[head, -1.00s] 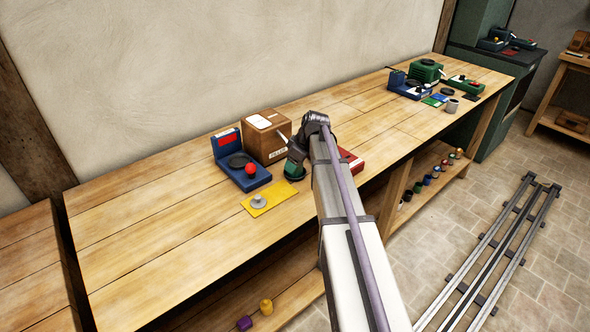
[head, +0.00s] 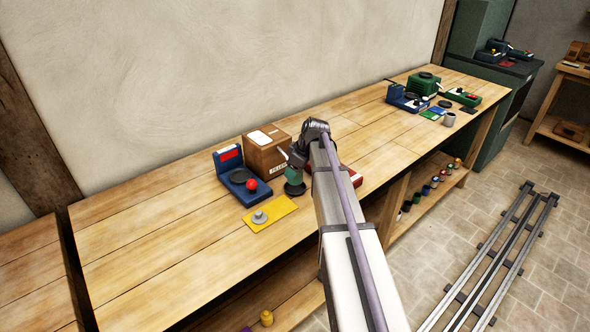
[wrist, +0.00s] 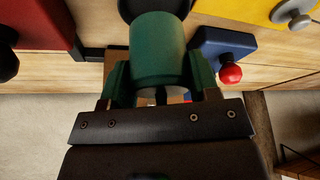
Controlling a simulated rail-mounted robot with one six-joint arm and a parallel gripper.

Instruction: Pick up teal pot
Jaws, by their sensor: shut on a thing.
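The teal pot (wrist: 160,52) is a smooth teal cylinder in the wrist view, between the two green fingers of my gripper (wrist: 160,78). My gripper is shut on it. In the head view my gripper (head: 297,160) is at the front of the brown box, and the teal pot (head: 294,176) shows small under it. A dark round thing (wrist: 155,8) lies just beyond the pot in the wrist view. I cannot tell whether the pot touches it. The pot's far end is hidden.
A blue device (head: 236,187) with a red knob stands left of my gripper. A yellow plate (head: 285,206) lies in front of it. The brown box (head: 264,158) is behind, and a red thing (head: 349,174) is partly hidden by my arm. The bench's left part is clear.

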